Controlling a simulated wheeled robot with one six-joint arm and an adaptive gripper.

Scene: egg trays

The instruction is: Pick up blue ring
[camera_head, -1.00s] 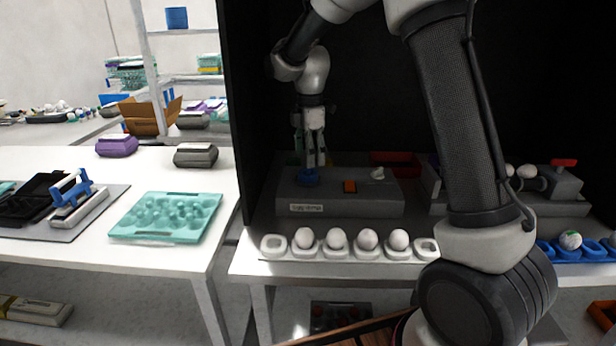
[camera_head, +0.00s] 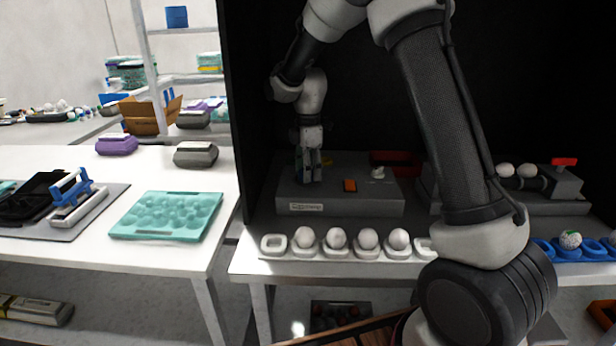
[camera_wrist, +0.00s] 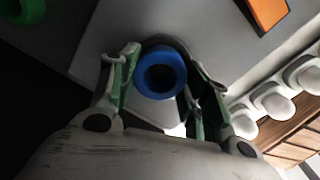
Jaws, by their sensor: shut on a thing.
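The blue ring (camera_wrist: 162,55) is a thick round band, seen in the wrist view between the two fingers of my gripper (camera_wrist: 160,72). The fingers are shut on its two sides. In the head view my gripper (camera_head: 311,180) points down at the left part of the grey box (camera_head: 345,207), and the ring is mostly hidden by the fingers. A dark round shape shows just behind the ring in the wrist view. I cannot tell whether the ring is clear of the box top.
White cups with eggs (camera_head: 336,239) line the table's front. A green round thing (camera_wrist: 18,10) shows in the wrist view's corner. Dark walls enclose the back and left.

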